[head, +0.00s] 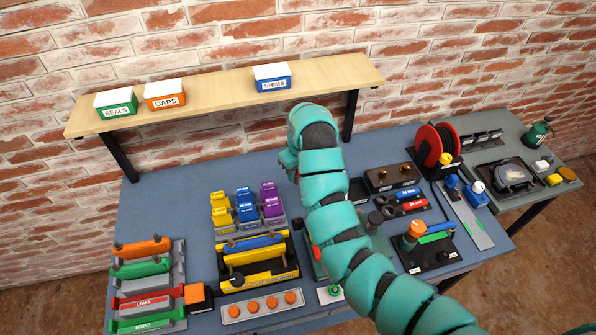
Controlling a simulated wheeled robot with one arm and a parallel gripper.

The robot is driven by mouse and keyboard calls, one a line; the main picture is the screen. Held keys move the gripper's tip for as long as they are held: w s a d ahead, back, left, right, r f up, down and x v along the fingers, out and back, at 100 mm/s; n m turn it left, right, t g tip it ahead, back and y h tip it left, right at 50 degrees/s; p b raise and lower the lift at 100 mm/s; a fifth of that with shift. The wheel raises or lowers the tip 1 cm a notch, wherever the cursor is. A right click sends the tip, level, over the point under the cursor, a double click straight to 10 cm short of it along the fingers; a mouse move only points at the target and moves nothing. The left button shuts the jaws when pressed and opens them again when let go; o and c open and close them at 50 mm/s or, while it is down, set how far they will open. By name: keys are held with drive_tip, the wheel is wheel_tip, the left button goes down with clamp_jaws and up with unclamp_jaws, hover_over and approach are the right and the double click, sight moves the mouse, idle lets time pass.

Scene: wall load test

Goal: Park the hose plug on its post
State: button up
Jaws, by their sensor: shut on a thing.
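A red reel wound with black hose (437,143) stands at the right end of the blue workbench. A small yellow piece (445,158) shows low at the front of the reel; I cannot tell whether it is the hose plug. I cannot single out the plug's post. My teal arm rises from the lower right across the middle of the bench and bends over near its centre. My gripper's fingers are hidden behind the arm, so what they hold does not show.
A wooden shelf (220,96) carries boxes marked SEALS (116,102), CAPS (165,95) and SHIMS (272,77). Colored blocks (243,204), a yellow rack (258,275) and a tool rack (150,285) fill the left bench. A black fixture (425,250) sits right of my arm. Bare bench lies at the back left.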

drive_tip(key=shift+s, duration=0.1)
drive_tip(key=shift+f+b, duration=4.4)
drive_tip(key=shift+f, duration=5.4)
drive_tip(key=shift+f+b, duration=0.6)
drive_tip(key=shift+f, duration=0.8)
drive_tip(key=o, duration=1.2)
drive_tip(key=shift+o, duration=0.6)
drive_tip(key=shift+o, duration=1.1)
